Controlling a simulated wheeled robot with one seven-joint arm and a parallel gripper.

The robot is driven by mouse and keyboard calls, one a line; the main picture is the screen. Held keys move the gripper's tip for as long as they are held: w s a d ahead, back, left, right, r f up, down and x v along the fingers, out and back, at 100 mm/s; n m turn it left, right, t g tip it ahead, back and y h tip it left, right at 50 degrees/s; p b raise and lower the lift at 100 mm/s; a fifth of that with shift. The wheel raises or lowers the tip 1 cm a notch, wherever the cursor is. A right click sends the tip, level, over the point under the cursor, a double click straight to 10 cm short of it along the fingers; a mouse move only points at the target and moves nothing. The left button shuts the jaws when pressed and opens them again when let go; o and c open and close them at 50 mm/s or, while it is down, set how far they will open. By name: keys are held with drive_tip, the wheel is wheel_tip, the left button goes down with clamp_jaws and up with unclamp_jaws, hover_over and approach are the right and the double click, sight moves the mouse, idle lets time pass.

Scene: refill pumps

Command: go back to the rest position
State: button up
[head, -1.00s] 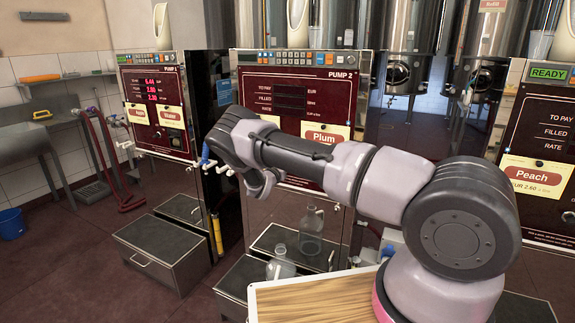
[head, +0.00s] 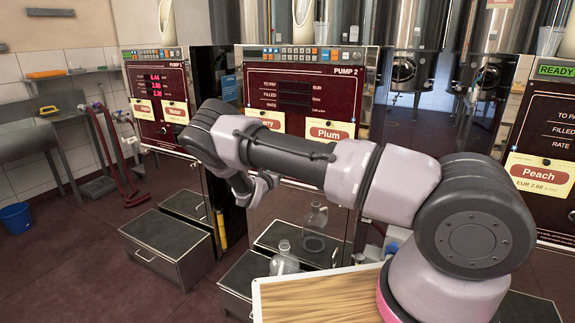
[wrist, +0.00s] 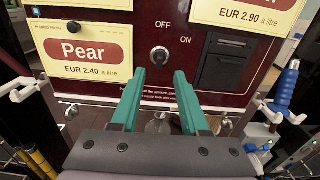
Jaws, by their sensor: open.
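My gripper (wrist: 159,78) shows in the wrist view with two green fingers spread apart and nothing between them. It points at a dark red pump panel (wrist: 122,78) with a Pear label (wrist: 82,50) and an OFF/ON knob (wrist: 159,55). The fingertips appear apart from the panel. In the head view my arm (head: 290,155) reaches left across the front of Pump 2 (head: 300,85). Its fingers are hidden there behind the wrist links.
Pump 1 (head: 152,70) stands at the left and a Peach pump (head: 545,135) at the right. Glass jugs (head: 314,225) stand low before Pump 2. A wooden-topped surface (head: 320,297) is near me. A blue-handled nozzle (wrist: 286,88) hangs right of the panel. Open floor (head: 70,265) lies left.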

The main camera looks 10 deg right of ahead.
drive_tip(key=shift+v, duration=0.9)
